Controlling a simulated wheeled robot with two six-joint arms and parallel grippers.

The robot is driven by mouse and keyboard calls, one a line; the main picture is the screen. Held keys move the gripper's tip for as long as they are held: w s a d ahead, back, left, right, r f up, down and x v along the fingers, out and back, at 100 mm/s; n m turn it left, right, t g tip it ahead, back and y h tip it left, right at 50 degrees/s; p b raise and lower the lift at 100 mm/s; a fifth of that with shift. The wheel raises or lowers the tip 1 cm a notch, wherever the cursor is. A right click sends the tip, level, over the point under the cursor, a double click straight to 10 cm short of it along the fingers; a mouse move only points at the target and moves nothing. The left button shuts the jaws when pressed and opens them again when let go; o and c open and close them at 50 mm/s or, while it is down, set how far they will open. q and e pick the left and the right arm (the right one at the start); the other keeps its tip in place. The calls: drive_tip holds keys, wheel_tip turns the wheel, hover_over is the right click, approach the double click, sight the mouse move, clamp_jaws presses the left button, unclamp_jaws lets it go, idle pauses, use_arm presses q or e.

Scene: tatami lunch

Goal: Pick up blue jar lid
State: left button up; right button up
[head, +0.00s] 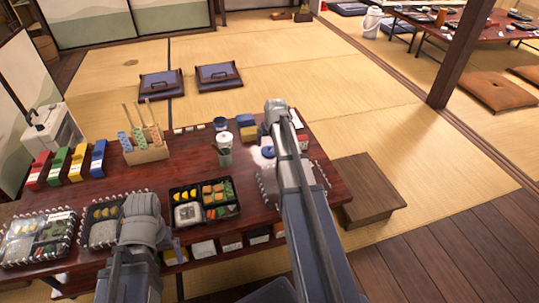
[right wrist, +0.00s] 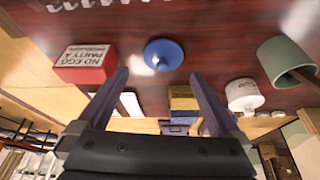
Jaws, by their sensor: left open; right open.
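The blue jar lid (right wrist: 163,55) lies on the dark red table, a round blue disc with a raised knob, and also shows in the head view (head: 268,152) just left of my right arm. My right gripper (right wrist: 158,76) is open and empty, its fingertips spread to either side of the lid's line in the wrist view. The lid appears a little beyond the tips, with no visible contact. In the head view my right gripper (head: 279,108) is seen from behind. My left gripper (head: 142,208) is over the front edge of the table by the lunch boxes; its fingers are mostly hidden.
A red box with lettering (right wrist: 85,66) is beside the lid. A green cup (right wrist: 285,63), a white jar (right wrist: 243,95) and a yellow and blue block (right wrist: 183,103) stand nearby. Lunch boxes (head: 203,200) line the table's front. Bare tabletop surrounds the lid.

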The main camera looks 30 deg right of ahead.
sight(269, 147)
drive_tip(key=shift+b+x, duration=2.45)
drive_tip(key=shift+x, duration=0.45)
drive_tip(key=shift+a, duration=0.25)
drive_tip(key=shift+c, duration=0.4)
drive_tip(key=c, duration=1.1)
